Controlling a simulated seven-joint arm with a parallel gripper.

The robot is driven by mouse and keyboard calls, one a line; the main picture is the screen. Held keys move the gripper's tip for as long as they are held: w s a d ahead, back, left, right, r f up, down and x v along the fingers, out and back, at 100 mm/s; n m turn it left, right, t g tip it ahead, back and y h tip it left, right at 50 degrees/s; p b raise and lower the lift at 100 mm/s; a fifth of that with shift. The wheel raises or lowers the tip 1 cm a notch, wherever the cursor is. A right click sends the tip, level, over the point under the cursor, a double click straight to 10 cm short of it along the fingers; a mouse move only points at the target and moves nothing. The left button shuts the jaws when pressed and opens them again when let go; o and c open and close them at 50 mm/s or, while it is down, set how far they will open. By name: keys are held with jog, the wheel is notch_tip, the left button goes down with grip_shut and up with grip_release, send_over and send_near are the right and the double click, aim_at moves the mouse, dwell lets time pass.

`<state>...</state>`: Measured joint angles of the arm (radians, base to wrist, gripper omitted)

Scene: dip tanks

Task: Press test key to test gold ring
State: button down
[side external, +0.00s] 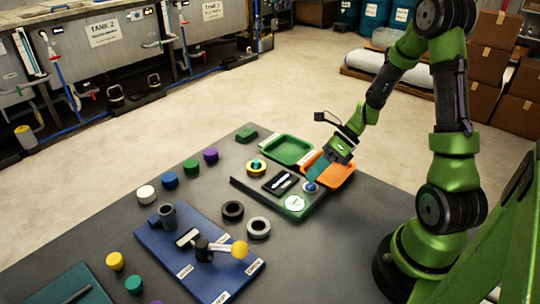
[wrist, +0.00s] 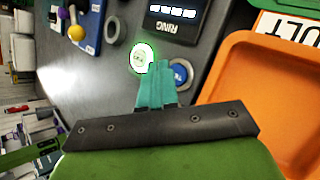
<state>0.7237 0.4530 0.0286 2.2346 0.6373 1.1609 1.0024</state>
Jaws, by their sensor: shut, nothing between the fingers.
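The test unit is a dark block with a black display (side external: 281,182), a lit round white-green indicator (side external: 294,203) and a round blue key (side external: 310,187). In the wrist view the display (wrist: 180,20) reads RING, and the indicator (wrist: 143,57) glows green. A gold ring (side external: 257,167) sits around a teal centre at the unit's far left end; it is not clear in the wrist view. My gripper (side external: 315,180) is shut and empty, its teal fingertips (wrist: 156,72) right beside the blue key (wrist: 181,73), partly covering it. I cannot tell whether they touch it.
A green tray (side external: 289,150) and an orange tray (side external: 335,170) stand behind the unit. Dark and grey rings (side external: 258,228) lie in front. A blue board (side external: 200,255) with a yellow-knobbed lever is nearer. Several coloured knobs stand on the left.

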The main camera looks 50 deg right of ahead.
aim_at(314, 184)
jog(key=shift+f, duration=0.15)
dwell(0.7)
jog(key=shift+f, duration=0.3)
jog(key=shift+f, duration=0.4)
dwell(0.5)
dwell(0.4)
jog(key=shift+r, duration=0.85)
jog(key=shift+r, duration=0.1)
jog(key=shift+r, duration=2.4)
